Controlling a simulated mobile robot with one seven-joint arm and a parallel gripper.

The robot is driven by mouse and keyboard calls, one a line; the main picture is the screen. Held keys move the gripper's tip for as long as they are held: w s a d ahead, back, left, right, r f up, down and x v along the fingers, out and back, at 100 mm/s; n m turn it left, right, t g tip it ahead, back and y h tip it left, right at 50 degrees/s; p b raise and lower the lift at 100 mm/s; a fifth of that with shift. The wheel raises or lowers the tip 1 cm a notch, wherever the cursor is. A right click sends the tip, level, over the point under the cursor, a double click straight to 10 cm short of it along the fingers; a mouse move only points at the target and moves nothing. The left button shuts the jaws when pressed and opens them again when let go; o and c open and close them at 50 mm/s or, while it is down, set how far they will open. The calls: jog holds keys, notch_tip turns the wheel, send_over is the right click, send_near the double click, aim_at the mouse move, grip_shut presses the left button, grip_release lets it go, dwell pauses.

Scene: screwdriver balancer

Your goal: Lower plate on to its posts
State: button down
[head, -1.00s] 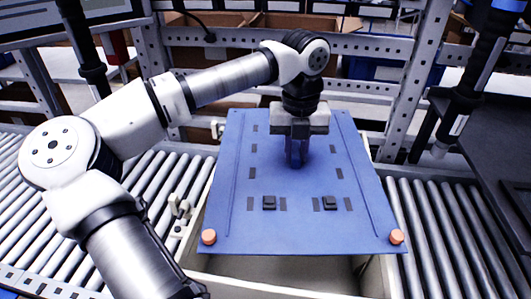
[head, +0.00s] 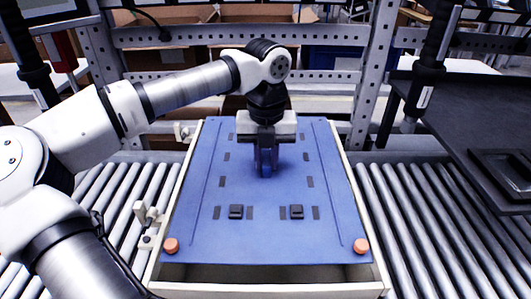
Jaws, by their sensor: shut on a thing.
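The blue plate (head: 265,235) lies roughly level over a pale open-topped box (head: 335,290). Its front edge stands a little back from the box's front wall, leaving a dark gap there. Orange round caps show at the plate's front left corner (head: 171,246) and front right corner (head: 361,246). My gripper (head: 266,172) is above the middle rear of the plate, pointing down, shut on the plate's blue handle (head: 266,160). The posts are hidden under the plate, so I cannot tell whether it touches them.
Roller conveyors run on the left (head: 85,205) and right (head: 415,220) of the box. A pale latch (head: 147,215) sits at its left side. A dark table (head: 470,130) stands at the right. A perforated metal frame (head: 250,60) crosses behind.

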notch_tip(320, 180, down, 15)
jog(key=b, duration=0.8)
jog(key=shift+b, duration=0.4)
jog(key=shift+f+b, duration=1.05)
jog(key=shift+f+b, duration=0.45)
jog(key=shift+b, duration=0.1)
jog(key=shift+w, duration=0.1)
jog(key=c, duration=1.5)
grip_release()
jog(key=shift+r, duration=0.1)
jog(key=shift+o, duration=1.2)
